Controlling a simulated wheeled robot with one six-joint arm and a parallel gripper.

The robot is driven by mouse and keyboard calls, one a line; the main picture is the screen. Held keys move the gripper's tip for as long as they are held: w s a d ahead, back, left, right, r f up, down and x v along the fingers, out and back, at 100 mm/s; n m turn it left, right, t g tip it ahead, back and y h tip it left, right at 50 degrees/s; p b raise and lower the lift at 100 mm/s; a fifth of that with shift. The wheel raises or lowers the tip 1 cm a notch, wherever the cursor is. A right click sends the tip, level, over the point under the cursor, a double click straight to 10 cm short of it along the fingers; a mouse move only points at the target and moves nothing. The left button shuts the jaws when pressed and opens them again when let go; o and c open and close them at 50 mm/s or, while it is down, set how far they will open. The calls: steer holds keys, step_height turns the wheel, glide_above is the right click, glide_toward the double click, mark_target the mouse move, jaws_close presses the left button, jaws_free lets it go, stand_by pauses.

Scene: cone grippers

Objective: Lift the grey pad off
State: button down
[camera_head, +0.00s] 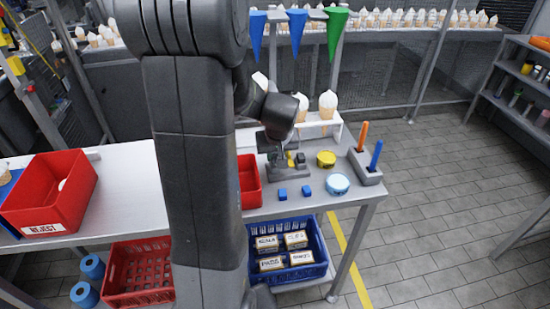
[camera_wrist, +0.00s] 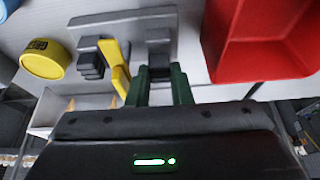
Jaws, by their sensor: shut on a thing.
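My gripper (camera_wrist: 160,75) has its two dark green fingers closed around a small grey pad (camera_wrist: 158,47) in the wrist view. The pad is at a flat grey base plate (camera_wrist: 125,27); I cannot tell whether it is clear of it. Beside it on the plate are a yellow lever-like piece (camera_wrist: 117,68) and a dark grey block (camera_wrist: 91,64). In the head view my gripper (camera_head: 278,160) points down over the table, and the wrist hides most of the pad. The yellow piece (camera_head: 290,159) shows just right of the fingers.
A red bin (camera_head: 249,184) stands close left of the base plate. A white rack with cones (camera_head: 327,118) stands behind. A grey holder (camera_head: 366,172) carries upright sticks.

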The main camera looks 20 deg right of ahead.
step_height(320, 180, up, 9)
step_height(320, 180, up, 5)
steer(key=p, duration=0.3)
glide_above(275, 157)
steer(key=shift+s, duration=0.15)
stand_by(0.7)
stand_by(0.5)
